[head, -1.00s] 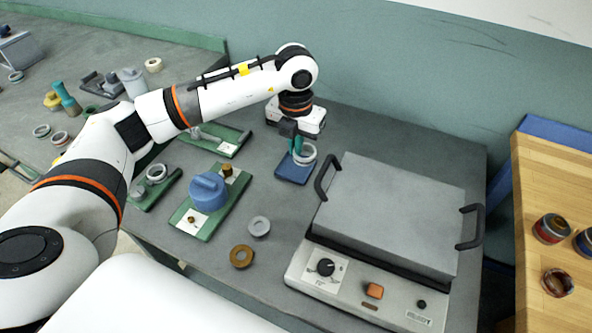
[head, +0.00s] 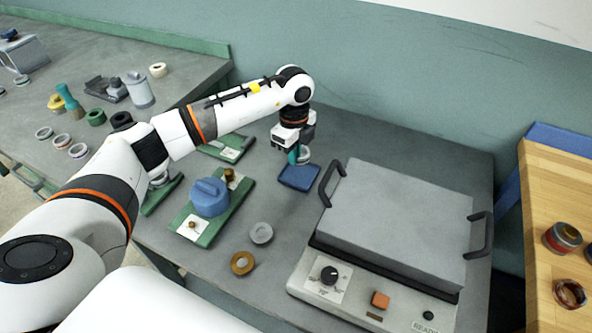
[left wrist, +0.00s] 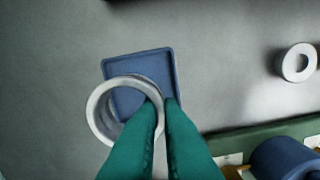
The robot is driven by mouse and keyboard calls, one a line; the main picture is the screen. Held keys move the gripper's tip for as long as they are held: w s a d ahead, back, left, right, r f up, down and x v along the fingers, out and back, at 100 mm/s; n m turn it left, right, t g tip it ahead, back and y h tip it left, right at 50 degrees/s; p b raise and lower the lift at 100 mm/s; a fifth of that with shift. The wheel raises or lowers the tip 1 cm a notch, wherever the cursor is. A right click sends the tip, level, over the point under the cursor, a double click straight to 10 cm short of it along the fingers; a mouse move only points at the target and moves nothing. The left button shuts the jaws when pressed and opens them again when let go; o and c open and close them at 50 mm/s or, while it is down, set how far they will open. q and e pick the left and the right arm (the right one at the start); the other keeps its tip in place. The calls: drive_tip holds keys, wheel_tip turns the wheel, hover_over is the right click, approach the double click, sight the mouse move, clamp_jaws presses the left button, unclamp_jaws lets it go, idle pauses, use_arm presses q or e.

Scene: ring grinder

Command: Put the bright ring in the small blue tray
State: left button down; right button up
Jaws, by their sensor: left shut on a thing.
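The bright ring (head: 305,154) is pale silver. It is partly hidden behind the teal fingers of my left gripper (head: 294,155) in the head view. The gripper is shut on one side of the ring's wall. In the left wrist view the ring (left wrist: 96,112) hangs from the fingertips (left wrist: 162,104) and overlaps the lower left part of the small blue tray (left wrist: 140,60). The small blue tray (head: 299,177) lies flat on the grey bench and looks empty. In the head view the ring shows just beyond the tray's far edge; its exact height is unclear. My right gripper is out of view.
A grey lidded machine (head: 400,220) with black handles stands right of the tray. A green base with a blue block (head: 210,197) is to the left. A dull grey ring (head: 261,233) and a brown ring (head: 242,263) lie in front. Bare bench surrounds the tray.

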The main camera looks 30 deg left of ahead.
sight(294, 179)
use_arm(q)
wheel_tip(294, 179, down, 6)
drive_tip(key=shift+f+p, duration=0.1)
drive_tip(key=shift+p, duration=0.2)
drive_tip(key=c, duration=1.9)
unclamp_jaws()
drive_tip(key=shift+f, duration=0.1)
wheel_tip(294, 179, up, 12)
drive_tip(key=shift+r+b, duration=0.2)
drive_tip(key=shift+b, duration=0.6)
